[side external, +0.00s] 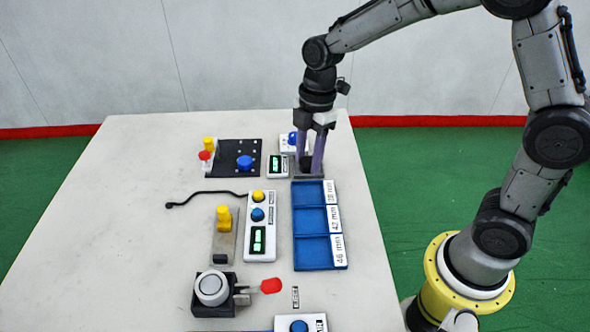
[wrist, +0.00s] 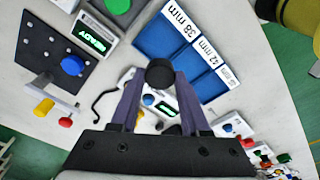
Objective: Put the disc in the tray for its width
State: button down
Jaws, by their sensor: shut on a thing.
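My gripper (side external: 309,168) is shut on a dark, round disc (side external: 307,160), just beyond the far end of the blue tray. In the wrist view the disc (wrist: 160,74) sits between the fingertips (wrist: 158,84). The blue tray (side external: 295,226) has three compartments in a row, labelled 38 mm, 42 mm and 46 mm from far to near; all look empty. The tray also shows in the wrist view (wrist: 163,43), beyond the disc. I cannot tell whether the disc touches the grey surface under it.
Left of the tray stands a white box (side external: 261,198) with yellow and blue buttons and a green display. A black plate (side external: 228,165) with a blue knob lies far left. A small display (side external: 278,166) stands beside my gripper. The table's left side is clear.

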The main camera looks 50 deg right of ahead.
aim_at(307, 195)
jog(key=shift+d+f, duration=0.3)
jog(key=shift+f, duration=3.95)
jog(key=shift+f, duration=0.25)
jog(key=shift+c, duration=1.5)
grip_release()
jog(key=shift+r, duration=3.5)
